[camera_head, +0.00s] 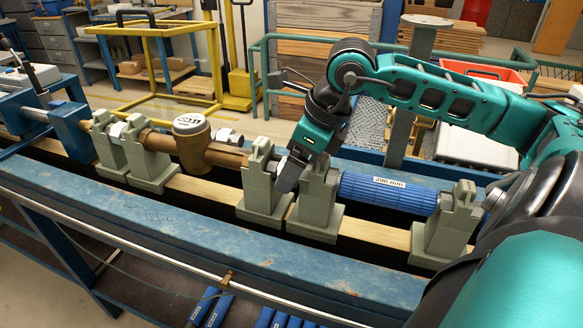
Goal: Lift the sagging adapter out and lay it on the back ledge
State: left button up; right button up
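A blue ribbed cylinder marked "200 mm" (388,190), which looks like the adapter, lies between two grey-green supports (318,200) (448,222) on the bench. I cannot tell clearly whether it sags. My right gripper (288,178) comes from the right and points down at the pair of supports left of the cylinder, apart from the cylinder. Its fingers are seen edge-on, so their opening is unclear, and I see nothing held. The blue back ledge (375,175) runs behind the row of supports. My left gripper is not in view.
A brass meter (192,142) with a white cap sits in line to the left, between other supports (150,160). The blue front rail (200,240) is bare. Blue tubes (205,305) lie on the shelf below. A yellow trolley (160,65) stands behind.

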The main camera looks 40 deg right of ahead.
jog(key=shift+f, duration=0.15)
jog(key=shift+c, duration=0.3)
jog(key=c, duration=1.3)
jog(key=shift+c, duration=0.2)
notch_tip(320, 180, up, 20)
jog(key=p, duration=0.5)
